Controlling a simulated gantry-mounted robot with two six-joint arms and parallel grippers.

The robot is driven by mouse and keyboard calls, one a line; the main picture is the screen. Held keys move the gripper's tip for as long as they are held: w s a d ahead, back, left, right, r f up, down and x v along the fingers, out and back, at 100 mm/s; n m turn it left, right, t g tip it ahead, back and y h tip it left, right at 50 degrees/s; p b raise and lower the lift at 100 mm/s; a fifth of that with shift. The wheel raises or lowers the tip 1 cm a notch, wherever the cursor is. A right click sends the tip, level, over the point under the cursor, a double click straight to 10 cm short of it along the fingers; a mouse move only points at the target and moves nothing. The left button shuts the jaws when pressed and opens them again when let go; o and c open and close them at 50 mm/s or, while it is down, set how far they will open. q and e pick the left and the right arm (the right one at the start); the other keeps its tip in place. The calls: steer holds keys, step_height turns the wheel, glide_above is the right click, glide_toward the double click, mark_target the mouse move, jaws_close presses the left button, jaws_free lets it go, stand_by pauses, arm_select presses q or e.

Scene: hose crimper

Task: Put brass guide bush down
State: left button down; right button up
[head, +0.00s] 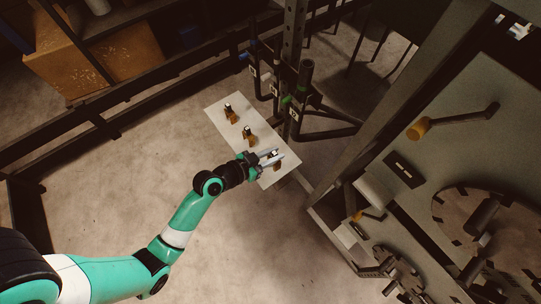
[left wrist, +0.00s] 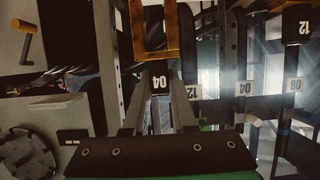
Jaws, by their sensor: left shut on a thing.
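My left gripper (head: 270,158) reaches over the near end of a pale shelf board (head: 216,108). In the head view, the brass of the held piece (head: 277,167) shows just below the fingers. Whether it touches the board I cannot tell. My right gripper is not in view.
Two similar brass pieces with dark tops, a middle one (head: 249,138) and a far one (head: 231,116), stand on the board. Dark upright posts (head: 304,78) rise right beside it. A large machine panel with a brass-knobbed crank (head: 418,129) fills the right.

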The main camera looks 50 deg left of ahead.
arm_select(q)
steer(key=shift+a+f, duration=0.2)
steer(key=shift+a, duration=0.05)
steer(key=f, duration=0.1)
steer(key=f+b, duration=0.2)
steer(key=f, duration=0.1)
steer(key=shift+s+a, duration=0.1)
steer(key=shift+a, duration=0.25)
steer(key=c, duration=1.2)
jaws_free()
steer(key=shift+f, duration=0.15)
steer(key=o, duration=0.5)
